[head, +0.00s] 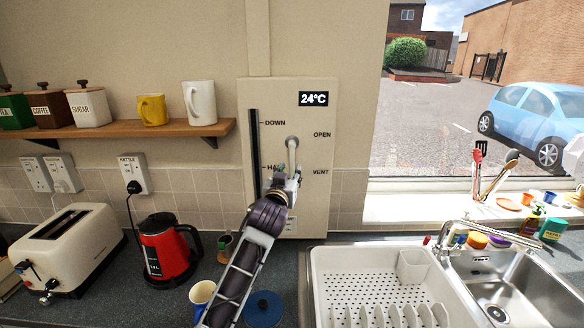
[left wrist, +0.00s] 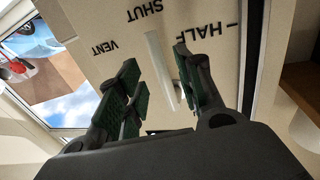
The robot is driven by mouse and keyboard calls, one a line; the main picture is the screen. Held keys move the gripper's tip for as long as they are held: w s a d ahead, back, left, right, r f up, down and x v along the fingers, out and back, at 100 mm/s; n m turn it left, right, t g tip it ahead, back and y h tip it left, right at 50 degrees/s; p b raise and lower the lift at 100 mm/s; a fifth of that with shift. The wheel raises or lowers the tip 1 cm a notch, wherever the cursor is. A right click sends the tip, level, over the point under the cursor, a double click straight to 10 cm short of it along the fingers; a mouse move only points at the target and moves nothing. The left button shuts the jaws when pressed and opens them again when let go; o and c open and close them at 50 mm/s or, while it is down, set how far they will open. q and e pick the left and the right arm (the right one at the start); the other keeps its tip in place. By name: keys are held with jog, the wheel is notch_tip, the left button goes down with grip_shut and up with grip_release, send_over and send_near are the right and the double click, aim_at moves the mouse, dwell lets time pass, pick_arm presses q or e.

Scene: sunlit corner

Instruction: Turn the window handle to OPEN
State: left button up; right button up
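The window handle (head: 292,150) is a pale lever on a round grey pivot, on a cream wall panel (head: 318,210). It hangs down from the pivot. In the left wrist view the handle (left wrist: 160,66) is a white bar pointing toward the SHUT label. OPEN is printed right of the pivot, with VENT below it. My left gripper (head: 283,180) is in front of the panel at the handle's lower part. In the left wrist view its green-padded fingers (left wrist: 160,75) are apart, one on each side of the bar. A grip on it does not show. My right gripper is not in view.
A dark vertical slot (head: 254,150) marked DOWN and HALF runs left of the handle. A 24°C display (head: 313,99) sits above. Below are a red kettle (head: 167,252), a blue lid (head: 263,309) and a dish rack (head: 375,285). A shelf (head: 140,128) is at left.

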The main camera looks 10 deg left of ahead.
aim_at(291, 169)
pick_arm(q)
jog(key=shift+w+p, duration=0.5)
jog(key=shift+w, duration=1.9)
grip_shut()
